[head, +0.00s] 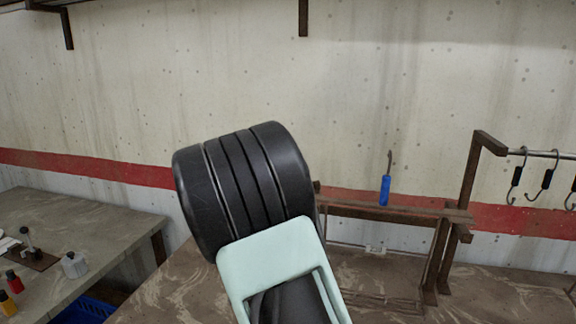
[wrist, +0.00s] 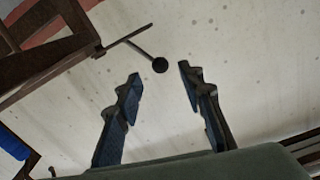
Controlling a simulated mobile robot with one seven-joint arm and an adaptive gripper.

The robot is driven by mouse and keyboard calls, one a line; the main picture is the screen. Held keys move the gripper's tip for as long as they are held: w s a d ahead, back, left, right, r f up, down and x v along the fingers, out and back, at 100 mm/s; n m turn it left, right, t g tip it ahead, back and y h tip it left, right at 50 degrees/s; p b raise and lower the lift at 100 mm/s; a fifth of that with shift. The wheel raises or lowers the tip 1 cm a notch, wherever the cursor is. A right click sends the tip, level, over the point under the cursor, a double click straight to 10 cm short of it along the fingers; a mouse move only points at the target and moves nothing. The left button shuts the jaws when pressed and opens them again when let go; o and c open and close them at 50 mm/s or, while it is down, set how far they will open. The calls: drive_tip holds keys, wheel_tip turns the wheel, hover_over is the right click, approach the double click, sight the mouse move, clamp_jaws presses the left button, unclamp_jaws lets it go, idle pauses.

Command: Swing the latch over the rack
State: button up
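In the wrist view, the latch (wrist: 138,49) is a thin dark rod ending in a black ball knob (wrist: 160,65). It sticks out from the brown rack (wrist: 45,68) at the upper left. My gripper (wrist: 160,77) is open and empty, and the knob shows between and just beyond its fingertips; I cannot tell how far off it is. In the head view, the rack (head: 390,212) stands on the brown bench right of my arm. My arm hides my gripper and the latch there.
A blue-handled tool (head: 385,188) stands upright at the rack. Hooks with black grips (head: 548,178) hang from a rail at the right. A grey table (head: 85,225) at the left carries a small pot (head: 74,264) and bottles. The wall is behind.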

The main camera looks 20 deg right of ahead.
drive_tip(key=p+x, duration=0.1)
drive_tip(key=x, duration=0.5)
drive_tip(key=shift+w+d, duration=0.2)
clamp_jaws()
